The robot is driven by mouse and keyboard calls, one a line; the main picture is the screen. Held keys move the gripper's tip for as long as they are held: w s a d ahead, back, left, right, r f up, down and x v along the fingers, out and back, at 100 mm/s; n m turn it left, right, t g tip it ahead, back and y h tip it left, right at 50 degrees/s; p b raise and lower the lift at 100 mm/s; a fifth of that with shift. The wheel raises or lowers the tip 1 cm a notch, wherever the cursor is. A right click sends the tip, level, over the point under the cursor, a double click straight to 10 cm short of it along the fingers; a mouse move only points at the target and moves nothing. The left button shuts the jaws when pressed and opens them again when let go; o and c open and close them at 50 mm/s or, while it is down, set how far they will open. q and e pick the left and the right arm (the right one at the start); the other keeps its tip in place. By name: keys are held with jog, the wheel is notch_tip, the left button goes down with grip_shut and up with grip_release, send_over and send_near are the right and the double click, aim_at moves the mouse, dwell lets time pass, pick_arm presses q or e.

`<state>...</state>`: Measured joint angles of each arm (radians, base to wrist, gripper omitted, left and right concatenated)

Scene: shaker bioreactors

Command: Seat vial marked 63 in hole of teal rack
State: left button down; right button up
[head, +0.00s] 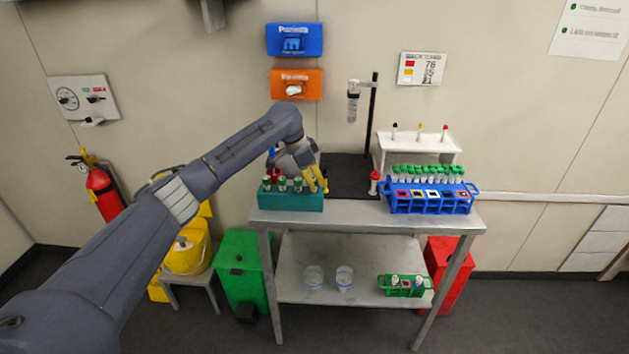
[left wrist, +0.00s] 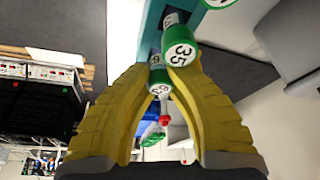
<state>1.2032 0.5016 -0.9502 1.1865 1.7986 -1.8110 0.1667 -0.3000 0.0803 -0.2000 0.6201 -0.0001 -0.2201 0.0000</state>
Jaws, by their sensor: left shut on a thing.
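The teal rack (head: 290,202) stands at the left end of the metal table and holds several green-capped vials; red caps show behind them. My left gripper (head: 318,179), with yellow fingers, is at the rack's right end. In the left wrist view its fingertips are shut on a green-capped vial (left wrist: 158,77), whose cap number is small and looks like 63. My right gripper is not in view.
A blue rack (head: 430,207) with several green-capped vials stands at the table's right. Behind are a white stand (head: 420,143) with three capped items and a black post (head: 373,110). A red-capped item (head: 374,183) stands mid-table. The front middle of the tabletop is clear.

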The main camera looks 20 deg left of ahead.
pick_arm(q)
jog(key=c, duration=1.3)
grip_release()
jog(key=shift+d, duration=0.1)
jog(key=v, duration=1.2)
